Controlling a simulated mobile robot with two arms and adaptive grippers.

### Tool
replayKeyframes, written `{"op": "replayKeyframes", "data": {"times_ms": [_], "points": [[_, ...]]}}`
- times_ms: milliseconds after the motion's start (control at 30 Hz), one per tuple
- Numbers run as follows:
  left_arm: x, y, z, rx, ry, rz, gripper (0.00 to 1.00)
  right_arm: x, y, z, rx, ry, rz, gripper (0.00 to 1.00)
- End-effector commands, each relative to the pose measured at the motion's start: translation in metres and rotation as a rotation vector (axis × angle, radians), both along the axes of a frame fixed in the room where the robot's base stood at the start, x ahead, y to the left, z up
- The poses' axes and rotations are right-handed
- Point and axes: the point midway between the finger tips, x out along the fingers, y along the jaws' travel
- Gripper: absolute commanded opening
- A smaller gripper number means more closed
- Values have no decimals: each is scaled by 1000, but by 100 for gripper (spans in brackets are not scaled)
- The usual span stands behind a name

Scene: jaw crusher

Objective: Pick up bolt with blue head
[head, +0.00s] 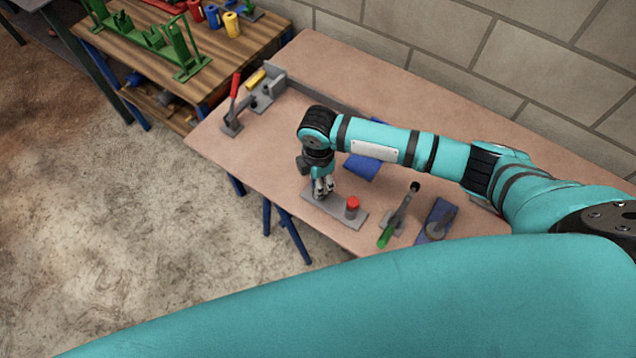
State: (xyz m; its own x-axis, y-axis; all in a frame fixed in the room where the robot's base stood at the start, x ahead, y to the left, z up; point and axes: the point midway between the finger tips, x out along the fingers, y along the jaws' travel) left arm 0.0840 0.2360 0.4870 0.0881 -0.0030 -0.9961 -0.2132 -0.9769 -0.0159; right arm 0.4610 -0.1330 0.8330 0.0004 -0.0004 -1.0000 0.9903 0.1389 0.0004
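My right gripper (323,190), on the arm coming in from the right, points down over the left end of a flat grey plate (336,207) on the tan table. Its fingers are close together and small in view; I cannot tell whether they hold anything. A red-topped piece (352,203) stands on the plate's right part, beside the gripper. I see no blue bolt head at the gripper; one could be hidden by the fingers. A small blue cylinder (213,16) stands on the wooden bench at upper left; I cannot tell if it is a bolt. My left gripper is not in view.
The tan table (245,135) bears a red-handled clamp (236,105), a green-handled lever (393,225) and a blue-based fixture (437,222). The wooden bench (130,48) holds green frames and red and yellow cylinders. A block wall stands behind. My teal arm link crosses the foreground.

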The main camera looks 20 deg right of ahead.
Motion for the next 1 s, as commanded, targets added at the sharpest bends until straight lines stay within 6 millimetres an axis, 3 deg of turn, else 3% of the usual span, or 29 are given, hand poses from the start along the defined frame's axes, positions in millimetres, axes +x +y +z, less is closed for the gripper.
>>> {"op": "replayKeyframes", "data": {"times_ms": [33,233,633,1000], "points": [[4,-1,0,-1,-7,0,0,0,0,0,0,0,0,26],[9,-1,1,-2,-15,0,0,0,0,0,0,0,0,0],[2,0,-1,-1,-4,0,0,1,0,6,0,-2,0,0],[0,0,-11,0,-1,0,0,2,0,73,3,-6,1,0]]}}
